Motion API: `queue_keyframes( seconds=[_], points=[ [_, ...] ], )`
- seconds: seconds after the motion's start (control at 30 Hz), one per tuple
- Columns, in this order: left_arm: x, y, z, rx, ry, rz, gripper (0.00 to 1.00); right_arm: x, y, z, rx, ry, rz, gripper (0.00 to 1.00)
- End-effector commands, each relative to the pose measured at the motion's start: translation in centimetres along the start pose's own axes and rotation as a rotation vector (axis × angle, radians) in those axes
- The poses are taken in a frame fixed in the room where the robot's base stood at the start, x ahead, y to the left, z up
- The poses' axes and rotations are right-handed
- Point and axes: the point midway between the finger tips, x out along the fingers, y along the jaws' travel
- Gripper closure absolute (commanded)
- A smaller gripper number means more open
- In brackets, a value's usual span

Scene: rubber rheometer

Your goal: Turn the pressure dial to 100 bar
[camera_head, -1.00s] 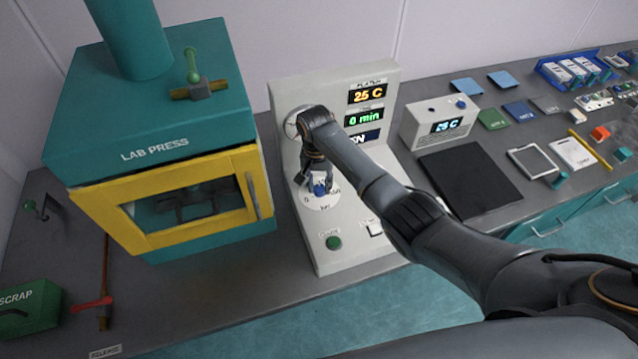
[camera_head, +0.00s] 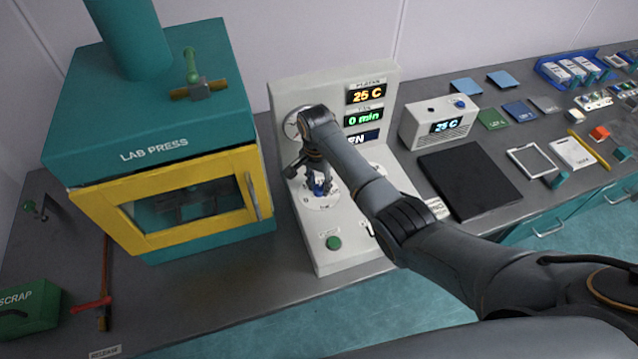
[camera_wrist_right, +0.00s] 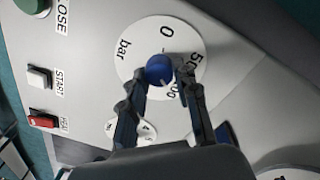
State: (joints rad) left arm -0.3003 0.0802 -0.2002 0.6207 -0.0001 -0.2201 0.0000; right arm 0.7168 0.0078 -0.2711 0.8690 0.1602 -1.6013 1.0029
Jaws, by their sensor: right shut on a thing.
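The pressure dial is a blue knob (camera_wrist_right: 159,69) on a white round scale (camera_wrist_right: 128,62) marked bar, 0 and 50, with another number partly covered by a finger. In the head view the knob (camera_head: 318,188) sits on the sloped front of the light grey control panel (camera_head: 345,250). My right gripper (camera_wrist_right: 162,75) is shut on the blue knob, one finger on each side of it. In the head view my right gripper (camera_head: 316,180) reaches down onto the dial from above and partly hides it. My left gripper is not in view.
The lab press (camera_head: 150,130) with its yellow door frame stands left of the panel. A green button (camera_head: 333,243) lies below the dial. A display box (camera_head: 440,124) stands to the right.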

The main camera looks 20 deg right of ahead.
Motion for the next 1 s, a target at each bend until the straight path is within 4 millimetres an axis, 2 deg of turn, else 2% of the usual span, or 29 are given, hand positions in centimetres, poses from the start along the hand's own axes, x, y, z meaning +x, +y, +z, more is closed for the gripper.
queue_keyframes(
  seconds=[0.17,0.2,0.27,0.3,0.67,0.77,1.0],
  points=[
    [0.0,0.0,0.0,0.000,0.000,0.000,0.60,0.2,0.1,0.1,-0.001,-0.003,0.003,1.00],
    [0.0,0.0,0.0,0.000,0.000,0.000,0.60,0.2,0.1,0.1,-0.001,-0.003,0.003,0.62],
    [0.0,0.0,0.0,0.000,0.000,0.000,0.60,0.1,0.1,0.1,-0.001,-0.003,0.003,0.49],
    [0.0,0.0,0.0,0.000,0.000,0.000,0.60,0.1,0.1,0.1,-0.001,-0.002,0.002,0.47],
    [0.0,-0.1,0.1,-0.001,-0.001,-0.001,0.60,-0.5,0.0,0.0,-0.002,0.000,-0.001,0.47],
    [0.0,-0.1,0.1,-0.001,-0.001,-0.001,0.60,-1.8,-0.1,-0.1,-0.001,0.001,-0.003,0.47],
    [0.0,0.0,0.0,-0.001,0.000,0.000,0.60,-6.9,-0.1,-0.1,-0.002,0.001,-0.003,0.47]
  ],
)
